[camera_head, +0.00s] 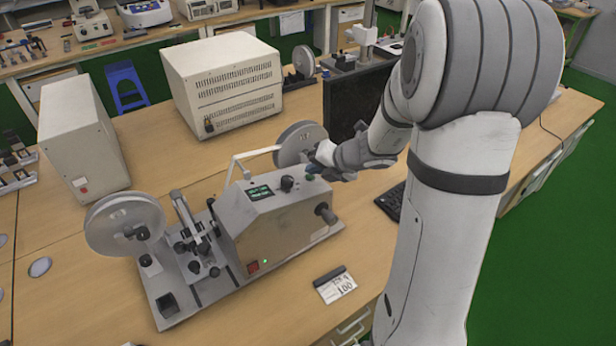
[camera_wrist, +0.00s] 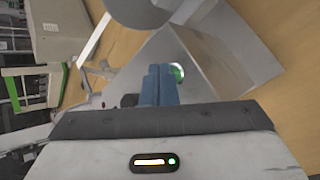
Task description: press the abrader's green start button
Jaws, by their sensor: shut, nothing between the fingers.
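The abrader (camera_head: 270,225) is a grey machine on the wooden bench, with a wheel at each end, a small green display (camera_head: 259,192) and a black knob (camera_head: 287,183) on its sloped top. My gripper (camera_head: 312,174) is over the right end of that top. In the wrist view my blue fingers (camera_wrist: 159,84) are together with nothing between them. The green start button (camera_wrist: 177,73) shows just beyond and right of the fingertips, partly hidden by them. I cannot tell whether the fingertips touch it. In the head view my gripper largely covers the button.
A large vented white box (camera_head: 222,80) and a smaller white box (camera_head: 82,135) stand behind the abrader. A monitor (camera_head: 350,100) and keyboard (camera_head: 392,201) are to the right. A small calendar card (camera_head: 335,286) lies in front.

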